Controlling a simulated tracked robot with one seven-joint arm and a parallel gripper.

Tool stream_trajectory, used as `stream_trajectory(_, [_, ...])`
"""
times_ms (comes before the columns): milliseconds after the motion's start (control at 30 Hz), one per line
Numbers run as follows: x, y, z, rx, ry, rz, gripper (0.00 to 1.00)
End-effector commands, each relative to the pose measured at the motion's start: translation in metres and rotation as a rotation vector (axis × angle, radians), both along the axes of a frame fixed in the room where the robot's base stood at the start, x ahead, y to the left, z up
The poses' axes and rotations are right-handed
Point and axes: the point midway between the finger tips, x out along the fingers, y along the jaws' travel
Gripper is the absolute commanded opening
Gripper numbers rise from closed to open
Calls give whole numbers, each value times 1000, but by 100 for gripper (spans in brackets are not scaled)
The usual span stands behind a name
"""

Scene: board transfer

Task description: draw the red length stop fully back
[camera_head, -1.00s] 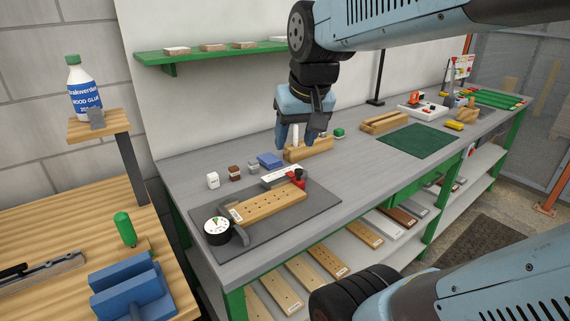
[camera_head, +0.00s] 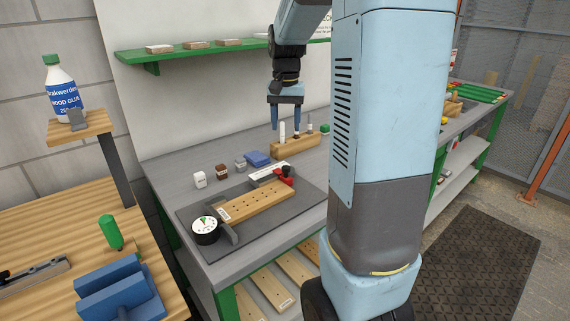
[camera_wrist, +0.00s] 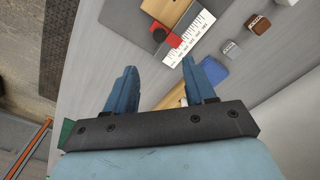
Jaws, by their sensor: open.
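The red length stop (camera_head: 285,176) sits at the far right end of the drilled wooden board (camera_head: 252,203), beside a white scale strip (camera_head: 267,171). It also shows in the wrist view as a red block with a black knob (camera_wrist: 164,39), at top centre beyond the fingertips. My gripper (camera_head: 287,127) is open and empty, pointing down above the bench near the wooden block with upright pegs. In the wrist view its two blue fingers (camera_wrist: 160,68) are apart with nothing between them.
A dial gauge (camera_head: 205,229) stands at the board's near left end on a dark mat (camera_head: 240,246). Small blocks, white (camera_head: 200,179) and brown (camera_head: 222,172), and a blue block (camera_head: 256,158) stand behind. The pegged wooden block (camera_head: 296,146) stands close by my gripper. My arm hides much of the bench's right side.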

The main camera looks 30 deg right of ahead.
Motion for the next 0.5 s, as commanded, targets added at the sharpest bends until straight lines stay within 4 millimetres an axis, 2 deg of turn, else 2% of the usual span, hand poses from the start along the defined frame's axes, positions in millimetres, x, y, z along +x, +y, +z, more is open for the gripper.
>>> stream_trajectory(167, [1,-1,-15,1,4,-3,54])
stream_trajectory(500, [0,-1,-73,1,5,-2,54])
